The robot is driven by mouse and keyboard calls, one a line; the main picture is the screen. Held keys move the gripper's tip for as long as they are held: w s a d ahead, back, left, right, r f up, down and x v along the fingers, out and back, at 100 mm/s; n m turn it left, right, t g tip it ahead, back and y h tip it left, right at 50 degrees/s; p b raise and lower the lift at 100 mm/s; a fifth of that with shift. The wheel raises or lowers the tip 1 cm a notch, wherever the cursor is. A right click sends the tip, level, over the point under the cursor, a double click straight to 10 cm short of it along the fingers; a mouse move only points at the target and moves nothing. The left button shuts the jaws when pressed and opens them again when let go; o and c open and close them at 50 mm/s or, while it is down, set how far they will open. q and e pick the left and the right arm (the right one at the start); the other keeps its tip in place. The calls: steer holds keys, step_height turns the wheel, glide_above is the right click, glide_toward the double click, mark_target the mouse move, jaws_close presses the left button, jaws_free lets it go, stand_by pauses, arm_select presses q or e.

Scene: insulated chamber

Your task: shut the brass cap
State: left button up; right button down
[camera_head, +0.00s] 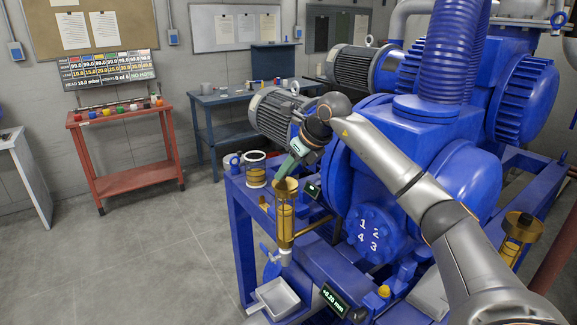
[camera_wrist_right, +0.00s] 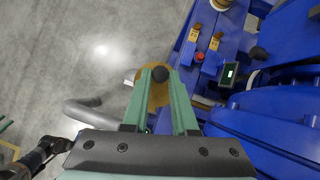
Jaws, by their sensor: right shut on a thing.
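The brass cap (camera_head: 287,184) sits at the top of an upright brass-framed cylinder (camera_head: 285,220) on the blue machine's front left corner. My right gripper (camera_head: 287,169) reaches down to it from above. In the right wrist view the green fingers (camera_wrist_right: 160,82) are shut on a dark round knob (camera_wrist_right: 160,74), with the round brass cap (camera_wrist_right: 151,92) beneath, partly hidden by the fingers. Whether the cap is fully seated cannot be told. My left gripper is not seen.
A second brass cap (camera_head: 523,226) tops another cylinder at the right. The floor at left is clear; a red bench (camera_head: 130,180) stands beyond.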

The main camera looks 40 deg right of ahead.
steer(key=shift+w+f, duration=0.1)
steer(key=c, duration=0.7)
jaws_free()
steer(key=v, duration=1.2)
steer(key=shift+w+r+b, duration=0.1)
steer(key=shift+r+b, duration=0.25)
steer(key=shift+b, duration=0.05)
